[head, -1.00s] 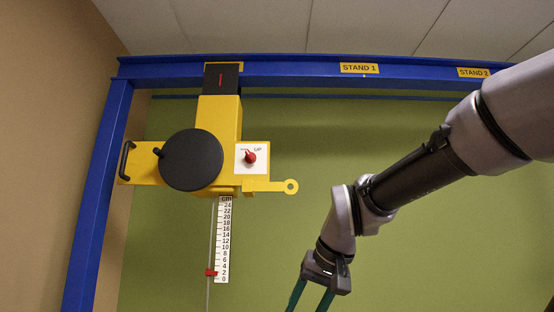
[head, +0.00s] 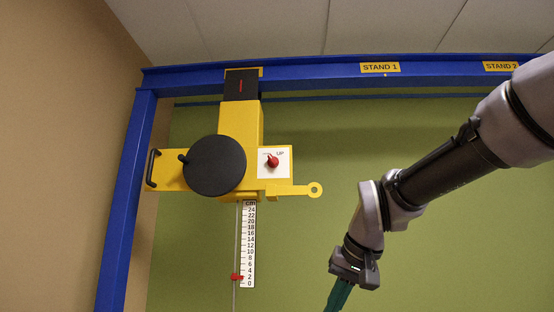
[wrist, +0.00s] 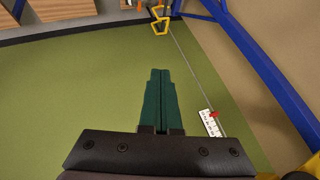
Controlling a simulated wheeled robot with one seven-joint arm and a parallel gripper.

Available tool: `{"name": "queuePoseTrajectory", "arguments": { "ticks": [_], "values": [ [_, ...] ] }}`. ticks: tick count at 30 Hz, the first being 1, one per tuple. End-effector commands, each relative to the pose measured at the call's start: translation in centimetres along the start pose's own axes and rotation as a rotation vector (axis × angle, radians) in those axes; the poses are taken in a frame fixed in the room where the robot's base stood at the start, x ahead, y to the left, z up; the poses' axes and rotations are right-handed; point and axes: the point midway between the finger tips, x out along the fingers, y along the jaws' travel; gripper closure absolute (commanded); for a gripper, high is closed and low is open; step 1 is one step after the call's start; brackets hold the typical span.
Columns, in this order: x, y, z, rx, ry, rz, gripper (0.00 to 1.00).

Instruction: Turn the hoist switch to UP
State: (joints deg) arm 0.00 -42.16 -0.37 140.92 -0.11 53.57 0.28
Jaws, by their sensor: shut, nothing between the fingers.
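The hoist switch (head: 272,161) is a red knob on a white plate on the right side of the yellow hoist body (head: 240,120). A label reading UP is at the plate's upper right. The knob's pointer leans to the upper left, toward a second mark too small to read. My gripper (head: 338,300) is to the right of and below the switch in the head view, apart from it. In the wrist view its green fingers (wrist: 160,100) are together and empty. The switch cannot be made out in the wrist view.
A black handwheel (head: 215,166) with a crank knob is left of the switch. A yellow arm with a ring (head: 315,190) juts right below it. A centimetre scale (head: 249,245) with a red marker (head: 236,277) hangs beneath. The blue beam (head: 310,77) runs above.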

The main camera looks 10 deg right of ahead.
Motion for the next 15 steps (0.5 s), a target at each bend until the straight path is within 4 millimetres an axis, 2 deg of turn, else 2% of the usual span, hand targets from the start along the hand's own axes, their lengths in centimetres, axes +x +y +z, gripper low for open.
{"name": "queuePoseTrajectory", "arguments": {
  "ticks": [5,9,15],
  "values": [
    [-3.6,-3.4,-6.5,0.074,0.041,-0.059,1.0],
    [-7.9,-6.7,-13.4,0.156,0.083,-0.127,1.0],
    [-14.4,-10.8,-22.5,0.258,0.143,-0.225,1.0]
  ]
}}
